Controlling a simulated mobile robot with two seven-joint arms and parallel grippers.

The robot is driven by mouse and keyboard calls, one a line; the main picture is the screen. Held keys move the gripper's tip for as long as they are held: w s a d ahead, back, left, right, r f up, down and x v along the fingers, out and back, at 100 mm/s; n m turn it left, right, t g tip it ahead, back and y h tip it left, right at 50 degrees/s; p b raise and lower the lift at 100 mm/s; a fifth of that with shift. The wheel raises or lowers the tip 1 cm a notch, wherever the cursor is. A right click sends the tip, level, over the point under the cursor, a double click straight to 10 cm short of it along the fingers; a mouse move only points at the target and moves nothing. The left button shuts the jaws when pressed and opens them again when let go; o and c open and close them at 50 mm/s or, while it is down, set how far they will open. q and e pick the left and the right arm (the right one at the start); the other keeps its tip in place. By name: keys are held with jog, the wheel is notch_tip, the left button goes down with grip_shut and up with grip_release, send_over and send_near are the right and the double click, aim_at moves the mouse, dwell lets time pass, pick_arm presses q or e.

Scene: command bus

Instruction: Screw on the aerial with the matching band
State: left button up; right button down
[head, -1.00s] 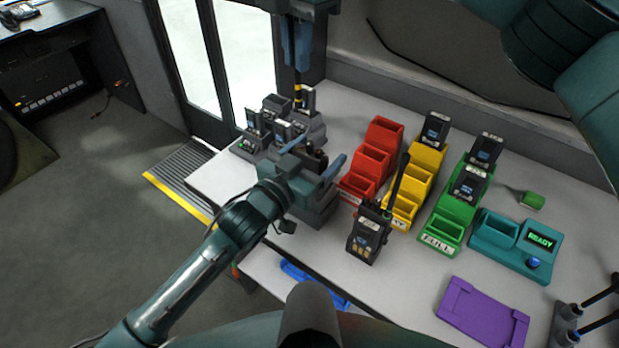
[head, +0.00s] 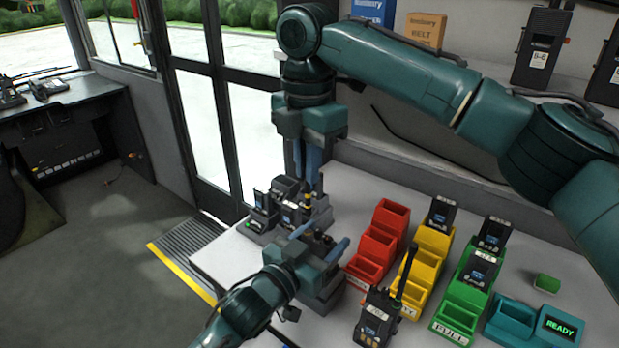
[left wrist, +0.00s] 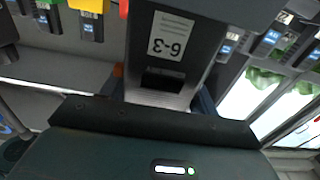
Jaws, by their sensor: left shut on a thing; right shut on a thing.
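My left gripper (head: 320,246) is shut on a dark handset radio (head: 322,238), low over the left part of the table and partly hidden by the blue fingers. In the left wrist view the held radio's back (left wrist: 195,72) shows a white label with a number, upside down. My right gripper (head: 307,168) is above and behind it, shut on a slim dark aerial with a yellow band (head: 320,182). The aerial hangs roughly upright, apparently above the held radio. Whether the two touch cannot be told. The radio's own band is not clear.
A black rack of radios (head: 262,224) stands close on the left. Red (head: 372,250), yellow (head: 427,262) and green bins (head: 455,315) stand to the right. A radio with a tall aerial (head: 375,320) stands in front of them. A teal unit (head: 515,318) reads READY.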

aim_at(308, 205)
pick_arm(q)
jog(key=shift+d, duration=0.1)
pick_arm(e)
jog(key=shift+f, duration=0.55)
pick_arm(q)
jog(key=shift+f, duration=0.1)
pick_arm(e)
jog(key=shift+f, duration=0.9)
pick_arm(q)
jog(key=shift+s, duration=0.1)
pick_arm(e)
jog(key=shift+f, duration=0.55)
